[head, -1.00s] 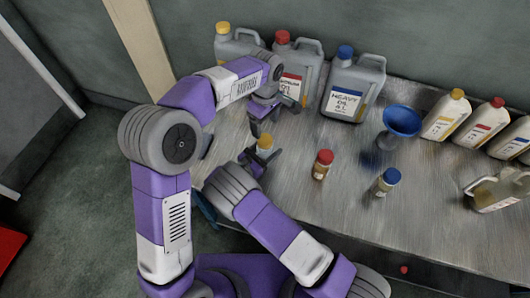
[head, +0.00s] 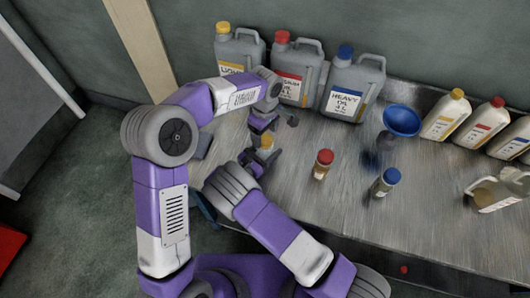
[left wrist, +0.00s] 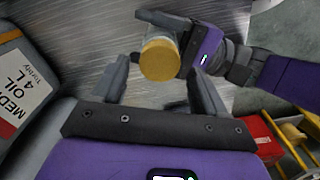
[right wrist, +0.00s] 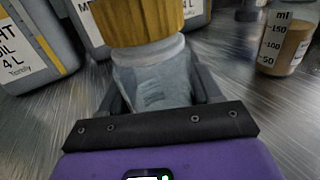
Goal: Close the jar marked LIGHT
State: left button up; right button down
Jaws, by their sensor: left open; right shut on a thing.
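A small clear jar (right wrist: 155,85) with a yellow lid (right wrist: 138,18) fills the middle of the right wrist view. My right gripper (head: 258,157) is shut around the jar body and holds it upright at the left of the bench. The lid sits on top of the jar's neck; I cannot tell how tight it is. I see no LIGHT marking on this jar. My left gripper (head: 272,124) is open near the jar's top in the head view. In the left wrist view, the lid (left wrist: 159,59) lies ahead, between the line of the two open fingers, apparently apart from them.
Large canisters with yellow (head: 240,47), red (head: 298,75) and blue (head: 352,88) caps stand along the wall. A red-lidded jar (head: 322,165), a blue-lidded jar (head: 385,183) and a blue funnel (head: 402,120) stand to the right. Several bottles are at far right.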

aim_at(265, 151)
pick_arm(q)
jog(key=shift+f, duration=1.3)
jog(key=shift+c, duration=0.3)
